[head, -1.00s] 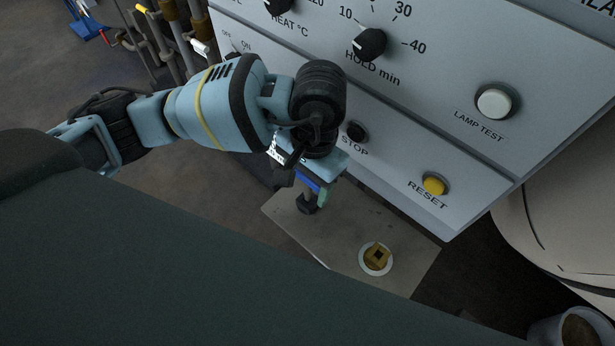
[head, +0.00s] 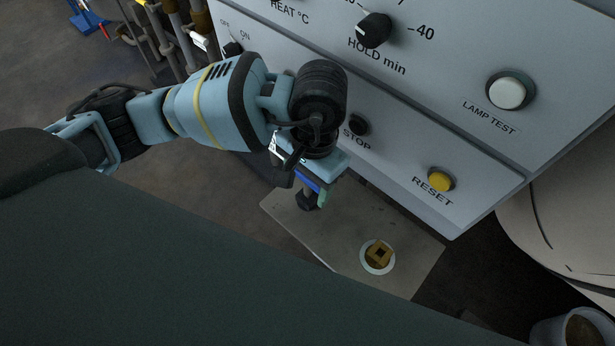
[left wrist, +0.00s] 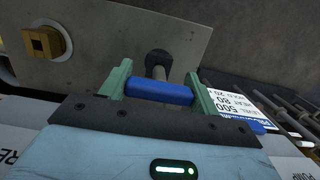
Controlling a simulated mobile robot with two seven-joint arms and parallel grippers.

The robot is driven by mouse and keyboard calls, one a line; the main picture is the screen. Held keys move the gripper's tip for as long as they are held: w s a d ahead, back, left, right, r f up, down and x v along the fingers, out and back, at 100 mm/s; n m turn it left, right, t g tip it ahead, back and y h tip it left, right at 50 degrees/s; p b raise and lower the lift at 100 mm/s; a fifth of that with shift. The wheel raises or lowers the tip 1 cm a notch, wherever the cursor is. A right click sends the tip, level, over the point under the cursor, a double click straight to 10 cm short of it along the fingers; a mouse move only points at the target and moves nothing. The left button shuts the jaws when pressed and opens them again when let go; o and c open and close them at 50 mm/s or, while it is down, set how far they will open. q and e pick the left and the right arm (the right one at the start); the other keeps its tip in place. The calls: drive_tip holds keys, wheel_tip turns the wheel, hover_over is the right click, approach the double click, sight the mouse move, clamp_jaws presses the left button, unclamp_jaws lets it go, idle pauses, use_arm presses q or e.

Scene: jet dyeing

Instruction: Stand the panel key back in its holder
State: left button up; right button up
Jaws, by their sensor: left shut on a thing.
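My left gripper (head: 312,188) is shut on the blue handle of the panel key (head: 307,186). In the left wrist view the handle (left wrist: 160,92) lies crosswise between the two green fingers (left wrist: 158,90). A grey shaft runs from the handle to a dark end (left wrist: 158,60), over the metal plate. I cannot tell whether that end touches the plate. A brass square fitting with a square hole, seemingly the holder (head: 379,254), sits in a white ring on the plate, right of the key. It also shows at the upper left of the left wrist view (left wrist: 45,43). My right gripper is out of view.
The metal plate (head: 335,245) is otherwise bare. The grey control panel (head: 440,110) rises behind it, with the yellow RESET button (head: 440,181), the black STOP button (head: 358,124) and the white LAMP TEST button (head: 507,91). A round container (head: 565,328) stands at lower right.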

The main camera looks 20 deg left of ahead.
use_arm(q)
drive_tip(key=o, duration=1.2)
drive_tip(key=r, duration=0.3)
drive_tip(key=shift+w+d, duration=0.1)
drive_tip(key=shift+w, duration=0.1)
drive_tip(key=r, duration=0.3)
drive_tip(key=shift+w+r, duration=0.2)
drive_tip(key=shift+r, duration=0.5)
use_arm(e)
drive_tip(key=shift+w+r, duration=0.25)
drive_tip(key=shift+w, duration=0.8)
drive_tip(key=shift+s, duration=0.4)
